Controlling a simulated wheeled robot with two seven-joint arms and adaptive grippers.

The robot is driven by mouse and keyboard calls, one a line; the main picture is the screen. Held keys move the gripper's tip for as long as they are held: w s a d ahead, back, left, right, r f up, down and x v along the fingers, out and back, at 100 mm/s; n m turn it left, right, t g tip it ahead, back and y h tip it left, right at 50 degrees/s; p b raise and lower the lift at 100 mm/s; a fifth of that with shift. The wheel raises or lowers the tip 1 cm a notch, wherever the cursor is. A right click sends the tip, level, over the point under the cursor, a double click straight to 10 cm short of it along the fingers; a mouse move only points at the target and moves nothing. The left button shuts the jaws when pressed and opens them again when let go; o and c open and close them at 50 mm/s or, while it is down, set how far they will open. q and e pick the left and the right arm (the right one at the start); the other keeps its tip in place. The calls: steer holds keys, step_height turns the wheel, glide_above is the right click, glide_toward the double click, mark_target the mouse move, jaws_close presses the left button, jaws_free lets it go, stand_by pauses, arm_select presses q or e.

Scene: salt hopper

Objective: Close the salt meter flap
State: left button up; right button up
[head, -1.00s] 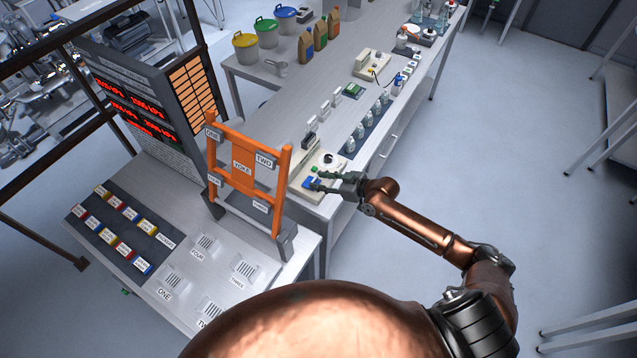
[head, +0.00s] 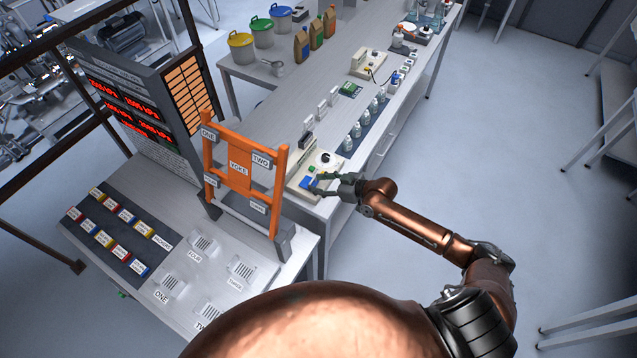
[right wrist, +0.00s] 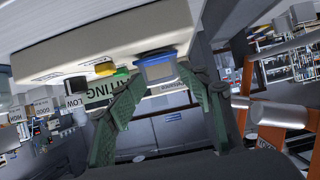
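The cream salt meter (head: 305,166) sits at the near end of the long bench, with a dark round knob on top and a blue part (head: 307,183), seemingly its flap, at the near edge. In the right wrist view the blue part (right wrist: 157,70) has a pale face; its exact angle is unclear. My right gripper (head: 318,183) is open at the meter's near side. In the wrist view its two green fingers (right wrist: 155,90) are apart and empty, with the blue part just beyond and between their tips. Contact cannot be told. My left gripper is not in view.
An orange yoke frame (head: 238,168) stands just left of the meter on the front table. Small bottles (head: 357,130) stand in a row on a dark mat behind the meter. A label reading WAITING (right wrist: 98,90) shows beside the fingers. The floor right of the bench is clear.

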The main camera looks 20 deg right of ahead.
steer(key=shift+d, duration=0.1)
steer(key=shift+f+p+v, duration=0.1)
steer(key=shift+p+v, duration=0.15)
steer(key=shift+v, duration=0.6)
steer(key=shift+f+p+v, duration=0.15)
steer(key=shift+p+v, duration=0.05)
steer(key=shift+v, duration=0.6)
steer(key=v, duration=0.3)
steer(key=f+v, duration=0.1)
steer(key=v, duration=0.1)
steer(key=shift+s+d+r+p, duration=0.15)
steer(key=shift+s+d+p, duration=0.2)
steer(key=shift+s, duration=0.15)
steer(key=v, duration=1.2)
